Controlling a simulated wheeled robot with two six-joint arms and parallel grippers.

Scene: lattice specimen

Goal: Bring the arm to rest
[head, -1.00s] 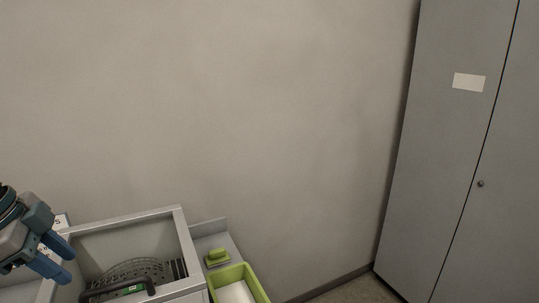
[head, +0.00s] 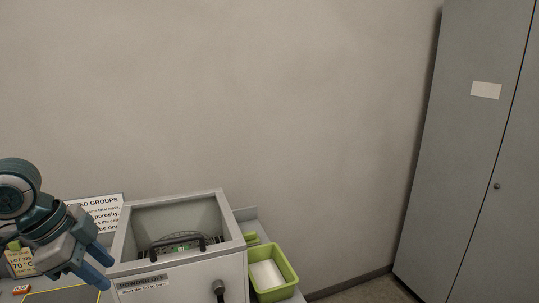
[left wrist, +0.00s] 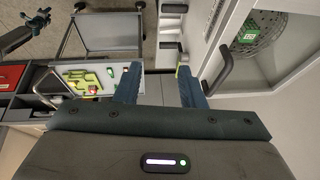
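My left gripper (head: 107,273) is at the lower left of the head view, beside the left wall of an open grey box machine (head: 170,283). In the left wrist view the two blue fingers of the left gripper (left wrist: 157,74) stand apart, with nothing seen held between them.
A green tub (head: 285,272) with white contents stands right of the machine. A printed sign (head: 100,210) is behind the gripper. A tall grey cabinet (head: 455,160) is at the right. A wheeled cart (left wrist: 108,28) shows in the left wrist view.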

